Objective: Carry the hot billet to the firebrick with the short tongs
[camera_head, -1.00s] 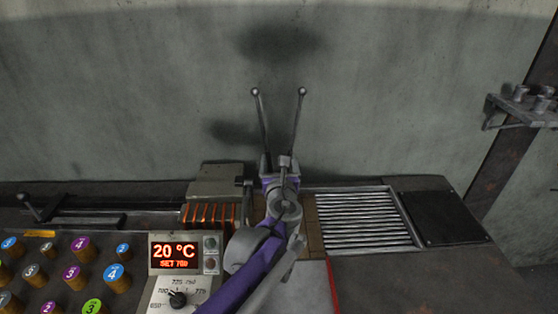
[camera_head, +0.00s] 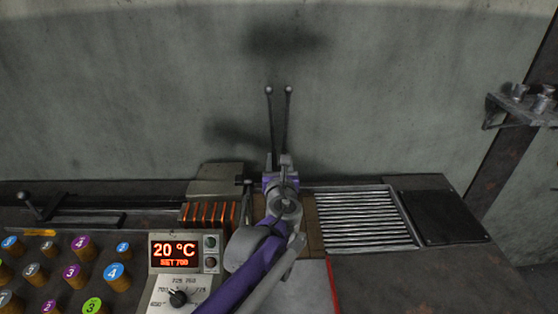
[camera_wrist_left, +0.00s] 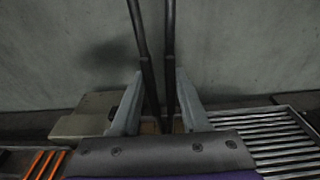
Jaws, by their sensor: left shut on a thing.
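The short tongs (camera_head: 270,120) stand upright with two dark handles ending in small balls. The handles are close together. My left gripper (camera_head: 278,163) is shut on them, and the left wrist view shows the handles (camera_wrist_left: 169,45) between its grey fingers (camera_wrist_left: 159,105). The lower end of the tongs is hidden behind my gripper and arm. I cannot make out the hot billet. A tan, brick-like surface (camera_head: 316,228), perhaps the firebrick, shows just right of my arm, partly covered. My right gripper is not in view.
A heater with glowing orange slots (camera_head: 208,215) is left of my arm, below a grey box (camera_head: 216,179). A slatted grate (camera_head: 365,218) and dark plate (camera_head: 443,216) lie right. Numbered knobs (camera_head: 82,245) fill the lower left.

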